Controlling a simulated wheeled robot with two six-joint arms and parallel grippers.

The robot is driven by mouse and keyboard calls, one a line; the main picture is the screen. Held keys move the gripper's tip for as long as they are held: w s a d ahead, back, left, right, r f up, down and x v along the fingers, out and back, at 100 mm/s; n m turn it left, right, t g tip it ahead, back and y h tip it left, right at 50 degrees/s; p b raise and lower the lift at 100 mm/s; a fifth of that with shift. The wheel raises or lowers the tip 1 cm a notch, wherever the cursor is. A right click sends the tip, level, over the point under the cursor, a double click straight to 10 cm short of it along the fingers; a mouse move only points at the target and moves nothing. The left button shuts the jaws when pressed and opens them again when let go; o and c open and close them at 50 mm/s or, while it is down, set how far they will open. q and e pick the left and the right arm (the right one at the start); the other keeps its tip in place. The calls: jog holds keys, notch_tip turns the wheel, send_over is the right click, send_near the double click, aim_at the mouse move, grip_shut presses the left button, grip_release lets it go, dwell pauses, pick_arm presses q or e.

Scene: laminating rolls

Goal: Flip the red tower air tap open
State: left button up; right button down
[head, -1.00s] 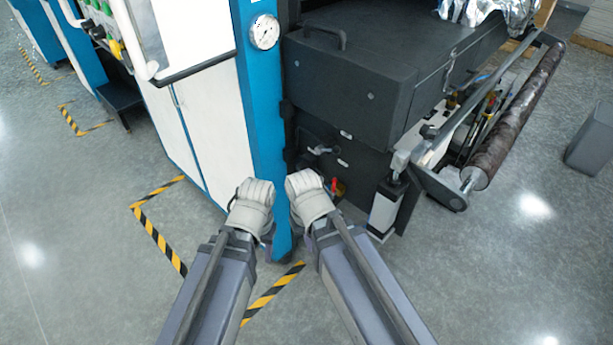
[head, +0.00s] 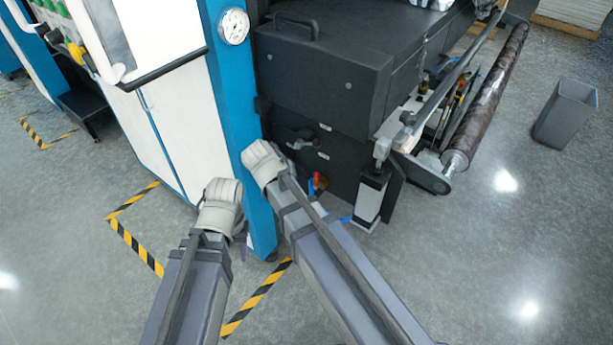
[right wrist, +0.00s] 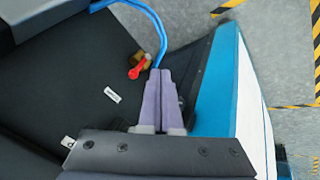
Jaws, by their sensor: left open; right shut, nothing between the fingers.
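The red tap lever (head: 318,181) is low on the dark machine side, partly behind my right arm in the head view. The right wrist view shows the red lever (right wrist: 137,71) on a brass valve body (right wrist: 142,58) with a blue hose (right wrist: 158,30) beside it. My right gripper (right wrist: 160,74) is shut and empty; its fingertips are close to the lever and hose in the picture, but contact cannot be told. Its fingers are hidden behind the wrist in the head view. My left gripper (head: 240,238) is open by the blue post, its fingers mostly hidden.
A blue post (head: 235,110) with a round gauge (head: 233,26) stands beside the dark machine body (head: 320,80). A dark roller (head: 487,95) sticks out at the right. A grey bin (head: 566,112) stands on open floor. Striped tape (head: 135,246) marks the floor.

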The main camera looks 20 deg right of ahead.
jog(key=shift+w+a+r+t+h, duration=0.3)
jog(key=shift+w+a+r, duration=0.1)
jog(key=shift+w+a, duration=0.25)
jog(key=shift+w+a+r+t+h, duration=0.2)
jog(key=shift+w+a+r+t, duration=0.15)
jog(key=shift+w+a, duration=0.2)
jog(key=shift+d, duration=0.1)
jog(key=b, duration=0.7)
send_near(316, 180)
jog(key=shift+w+d+f, duration=0.2)
jog(key=shift+w+f, duration=0.35)
jog(key=shift+f, duration=0.15)
jog(key=shift+w+d+f, duration=0.2)
jog(key=shift+w+f, duration=0.35)
jog(key=shift+f, duration=0.15)
jog(key=shift+w+d+f, duration=0.25)
jog(key=shift+w+f, duration=0.3)
jog(key=shift+f, duration=0.2)
